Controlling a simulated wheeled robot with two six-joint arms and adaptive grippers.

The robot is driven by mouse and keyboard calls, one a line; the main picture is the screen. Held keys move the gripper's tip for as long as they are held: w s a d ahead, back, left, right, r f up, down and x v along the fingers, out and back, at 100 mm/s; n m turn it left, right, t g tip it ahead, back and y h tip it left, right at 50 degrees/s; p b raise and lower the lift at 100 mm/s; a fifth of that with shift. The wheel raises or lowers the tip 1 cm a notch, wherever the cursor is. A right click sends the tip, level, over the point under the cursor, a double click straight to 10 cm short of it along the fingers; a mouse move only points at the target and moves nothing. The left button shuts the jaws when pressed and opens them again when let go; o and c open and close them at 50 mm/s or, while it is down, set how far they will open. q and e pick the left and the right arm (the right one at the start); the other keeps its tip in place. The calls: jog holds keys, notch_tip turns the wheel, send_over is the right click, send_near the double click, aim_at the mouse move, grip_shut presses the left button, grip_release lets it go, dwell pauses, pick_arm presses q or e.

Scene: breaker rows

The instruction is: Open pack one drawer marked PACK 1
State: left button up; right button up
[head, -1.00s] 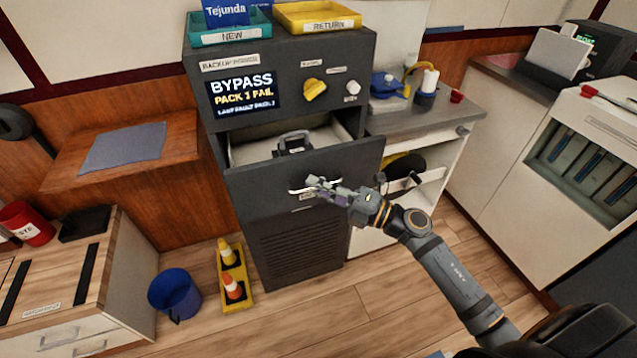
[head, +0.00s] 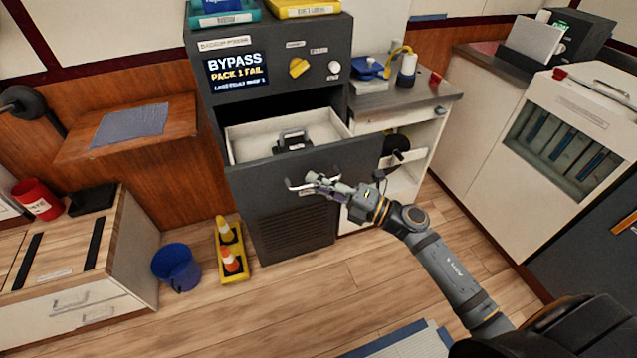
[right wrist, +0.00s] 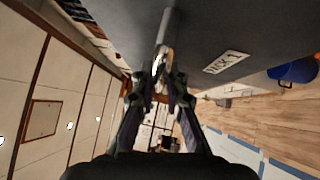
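The PACK 1 drawer (head: 262,178) of the dark grey cabinet stands pulled out, its pale inside showing. A dark pack with a handle (head: 292,141) sits in it. My right gripper (head: 318,184) is at the metal bar handle (head: 297,187) on the drawer front. In the right wrist view, the fingers (right wrist: 160,84) close around the handle (right wrist: 162,58). The white label (right wrist: 226,62) on the drawer front shows beside it, tilted. My left gripper is not in view.
A blue bucket (head: 176,267) and a yellow tray (head: 233,272) with small cones stand on the floor, left of the cabinet. A white counter (head: 418,112) is at its right. The wooden floor in front is mostly clear.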

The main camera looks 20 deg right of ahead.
jog(key=o, duration=0.3)
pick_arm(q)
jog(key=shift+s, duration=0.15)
pick_arm(e)
jog(key=shift+o, duration=0.2)
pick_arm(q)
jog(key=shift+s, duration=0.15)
pick_arm(e)
jog(key=v, duration=1.2)
